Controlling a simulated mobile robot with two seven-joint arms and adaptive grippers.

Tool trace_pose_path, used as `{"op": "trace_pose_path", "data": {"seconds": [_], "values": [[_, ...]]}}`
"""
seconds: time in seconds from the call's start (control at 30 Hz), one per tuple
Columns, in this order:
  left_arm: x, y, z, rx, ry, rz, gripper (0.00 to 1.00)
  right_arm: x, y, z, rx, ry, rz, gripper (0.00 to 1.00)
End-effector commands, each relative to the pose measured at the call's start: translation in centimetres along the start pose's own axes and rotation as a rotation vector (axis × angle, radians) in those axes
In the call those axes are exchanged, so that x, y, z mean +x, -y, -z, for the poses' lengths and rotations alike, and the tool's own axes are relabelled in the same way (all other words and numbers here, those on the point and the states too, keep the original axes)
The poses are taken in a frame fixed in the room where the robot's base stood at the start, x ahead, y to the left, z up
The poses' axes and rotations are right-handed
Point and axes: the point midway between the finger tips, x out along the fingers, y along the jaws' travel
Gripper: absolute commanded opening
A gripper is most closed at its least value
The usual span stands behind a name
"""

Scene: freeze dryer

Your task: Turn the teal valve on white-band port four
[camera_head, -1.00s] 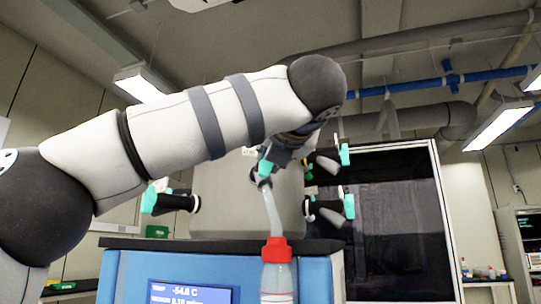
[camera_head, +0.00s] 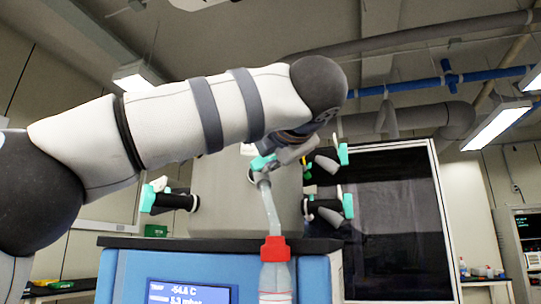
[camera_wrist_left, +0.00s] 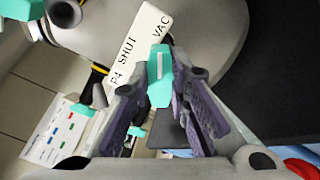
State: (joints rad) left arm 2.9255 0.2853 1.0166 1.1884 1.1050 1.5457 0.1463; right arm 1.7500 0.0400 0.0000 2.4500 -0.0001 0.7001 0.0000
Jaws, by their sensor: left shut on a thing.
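The teal valve handle (camera_wrist_left: 160,76), with a white line on it, sits between the purple-padded fingers of my left gripper (camera_wrist_left: 158,92) in the wrist view. The gripper is shut on it. A white label beside it reads P4, SHUT and VAC (camera_wrist_left: 140,45). In the head view the teal handle (camera_head: 262,162) shows under my left wrist at the front of the grey drum (camera_head: 236,212), tilted toward level. The fingers (camera_head: 290,152) are partly hidden by the arm there. My right gripper is not in view.
Other teal-handled ports (camera_head: 152,199) (camera_head: 347,206) stick out at the drum's sides. The blue cabinet's display (camera_head: 190,293) is below. A dark glass panel (camera_head: 395,220) stands at right.

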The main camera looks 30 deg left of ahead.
Motion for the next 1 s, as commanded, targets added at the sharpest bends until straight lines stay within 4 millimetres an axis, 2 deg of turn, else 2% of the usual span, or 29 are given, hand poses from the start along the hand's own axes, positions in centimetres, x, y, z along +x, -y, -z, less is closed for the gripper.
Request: {"op": "trace_pose_path", "data": {"seconds": [0.57,0.6,0.7,1.0], "values": [[-0.01,0.05,0.0,0.035,-0.001,0.0,0.0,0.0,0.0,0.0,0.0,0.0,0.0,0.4],[0.0,0.05,0.0,0.035,-0.001,0.0,0.19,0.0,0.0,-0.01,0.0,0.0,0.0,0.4],[-0.01,0.05,0.0,0.034,0.0,0.0,0.37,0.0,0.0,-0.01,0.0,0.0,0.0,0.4],[-0.26,0.02,-0.03,0.033,0.0,0.0,0.37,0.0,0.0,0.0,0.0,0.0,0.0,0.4]]}}
